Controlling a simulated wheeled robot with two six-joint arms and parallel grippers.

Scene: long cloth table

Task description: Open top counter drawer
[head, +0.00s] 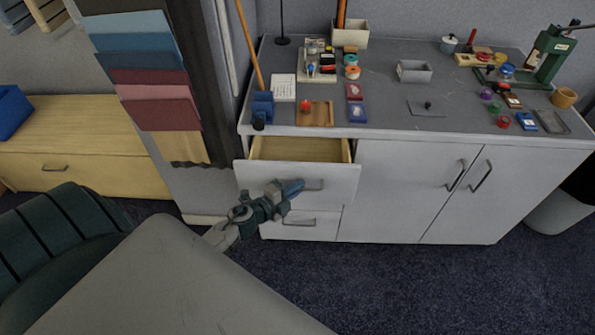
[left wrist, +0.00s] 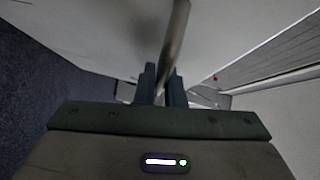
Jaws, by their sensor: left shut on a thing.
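The top counter drawer (head: 335,182) is the upper left drawer of the white cabinet. It is pulled partly out, and its pale wooden inside (head: 298,149) shows behind the front panel. My left gripper (head: 297,187) is at the drawer front, shut on the drawer's bar handle (head: 312,186). In the left wrist view the metal handle (left wrist: 177,38) runs between the two fingers (left wrist: 162,85). The drawer below (head: 300,222) is closed. My right gripper is not in view.
The grey countertop (head: 385,95) holds small tools, jars, trays and a green press (head: 548,55). Closed cabinet doors (head: 400,185) stand right of the drawers. A dark chair (head: 60,235) is at the left. Dark blue carpet (head: 400,285) lies clear in front.

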